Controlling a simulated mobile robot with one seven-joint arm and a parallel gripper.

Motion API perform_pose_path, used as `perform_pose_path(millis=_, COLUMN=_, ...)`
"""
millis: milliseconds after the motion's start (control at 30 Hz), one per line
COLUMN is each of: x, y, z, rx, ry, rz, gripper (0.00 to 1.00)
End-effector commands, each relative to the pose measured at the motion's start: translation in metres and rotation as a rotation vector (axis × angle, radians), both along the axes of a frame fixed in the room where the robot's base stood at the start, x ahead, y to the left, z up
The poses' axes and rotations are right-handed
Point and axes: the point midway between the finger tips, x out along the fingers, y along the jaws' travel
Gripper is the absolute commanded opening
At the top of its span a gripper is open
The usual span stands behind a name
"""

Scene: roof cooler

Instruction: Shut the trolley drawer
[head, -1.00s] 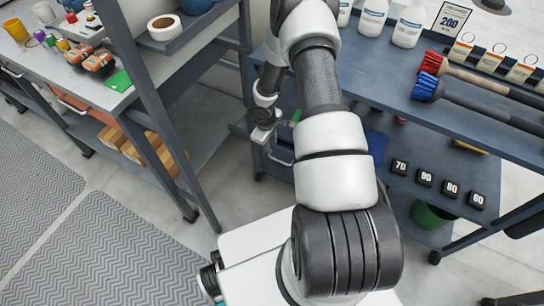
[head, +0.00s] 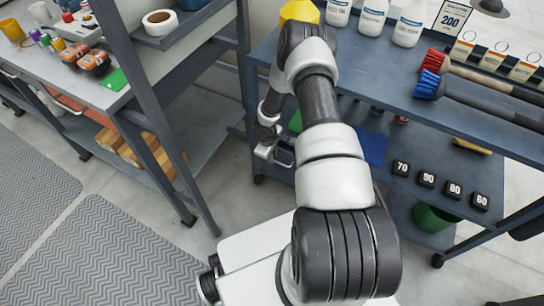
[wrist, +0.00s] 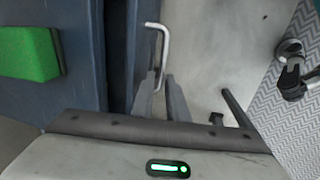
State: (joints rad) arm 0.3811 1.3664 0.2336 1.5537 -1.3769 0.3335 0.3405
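The trolley (head: 400,92) stands at the right in the head view. Its drawer front (wrist: 137,40) shows edge-on in the wrist view, with a pale bar handle (wrist: 165,45); the handle also shows in the head view (head: 285,163). A dark gap lies between the drawer front and the blue-grey surface to its left; how far the drawer is out is hard to tell. My gripper (wrist: 160,82) has its fingers apart and empty, at the near end of the handle. Contact cannot be told. In the head view my gripper (head: 265,150) is beside the handle, partly hidden by my arm.
A green block (wrist: 28,53) lies on the blue-grey surface. Bottles (head: 372,18), brushes (head: 470,98) and black numbered blocks (head: 427,179) are on the trolley. A workbench (head: 60,65) stands at left. Open floor (head: 232,190) lies between them.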

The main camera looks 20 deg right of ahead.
Motion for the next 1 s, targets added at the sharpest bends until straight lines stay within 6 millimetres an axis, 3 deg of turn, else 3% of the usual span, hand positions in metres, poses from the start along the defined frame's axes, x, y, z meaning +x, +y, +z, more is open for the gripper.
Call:
perform_pose_path(millis=67, x=-0.0001, y=0.0001, z=0.0001, rx=0.000, ry=0.000, rz=0.000, gripper=0.00)
perform_pose_path(millis=1000, x=-0.0001, y=0.0001, z=0.0003, rx=0.000, ry=0.000, rz=0.000, gripper=0.00)
